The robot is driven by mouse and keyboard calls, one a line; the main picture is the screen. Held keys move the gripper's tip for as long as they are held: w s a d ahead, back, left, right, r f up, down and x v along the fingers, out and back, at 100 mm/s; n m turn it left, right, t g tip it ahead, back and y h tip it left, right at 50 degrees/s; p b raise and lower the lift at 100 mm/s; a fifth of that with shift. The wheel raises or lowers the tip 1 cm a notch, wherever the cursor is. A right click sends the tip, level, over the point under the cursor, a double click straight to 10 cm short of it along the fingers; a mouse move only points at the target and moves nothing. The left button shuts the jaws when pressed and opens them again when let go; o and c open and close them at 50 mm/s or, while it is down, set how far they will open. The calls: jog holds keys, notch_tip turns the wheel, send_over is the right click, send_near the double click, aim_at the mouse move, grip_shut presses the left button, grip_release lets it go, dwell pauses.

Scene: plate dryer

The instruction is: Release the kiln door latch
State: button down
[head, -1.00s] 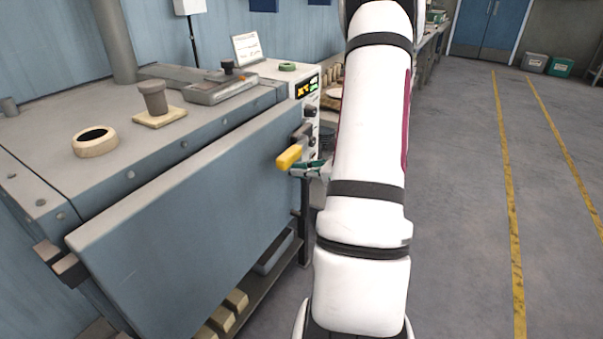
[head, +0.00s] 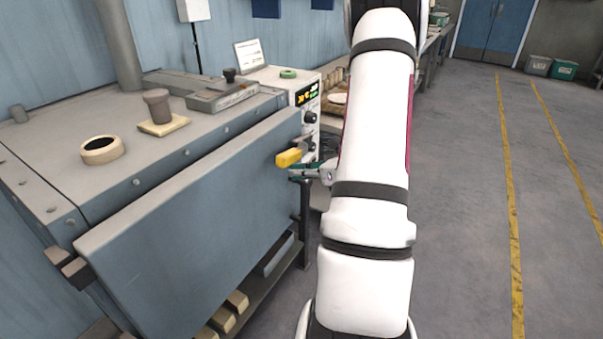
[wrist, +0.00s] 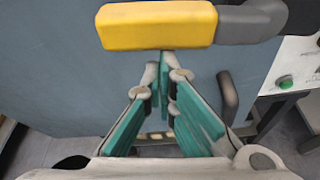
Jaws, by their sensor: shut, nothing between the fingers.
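The blue-grey kiln door (head: 200,200) stands against the kiln front, its latch at the right edge. The latch handle has a yellow grip (head: 288,158) and a grey shank; it also shows at the top of the wrist view, with the yellow grip (wrist: 158,25) lying nearly level and the grey shank (wrist: 252,24) to its right. My gripper (head: 304,173) is just below the grip in the head view, partly hidden by my arm. In the wrist view its teal-padded fingers (wrist: 165,62) are shut and empty, tips just under the grip. I cannot tell whether they touch it.
A dark pull handle (wrist: 228,97) is right of the fingers in the wrist view. A control panel (head: 308,105) stands beyond the door. A ring (head: 102,150) and a plug (head: 158,105) are on the kiln top. Open floor (head: 460,220) lies to the right.

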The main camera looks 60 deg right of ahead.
aim_at(293, 156)
notch_tip(293, 156, up, 3)
jog(key=shift+s+f+m+y+p, duration=0.1)
jog(key=shift+m+y+p, duration=0.6)
jog(key=shift+m+p, duration=0.4)
jog(key=shift+d+r+m+y+p, duration=0.25)
jog(key=shift+r+m+y+p, duration=0.25)
jog(key=shift+r+m+p, duration=0.5)
jog(key=shift+w+d+r+m+t+y+p, duration=0.1)
jog(key=shift+d+r+m+t+y+p, duration=0.25)
jog(key=shift+r, duration=0.35)
jog(key=shift+w+d+r+m+t+y+p, duration=0.15)
jog(key=shift+d+r+m+p, duration=0.25)
jog(key=shift+r+m, duration=0.2)
jog(key=shift+d+r, duration=0.15)
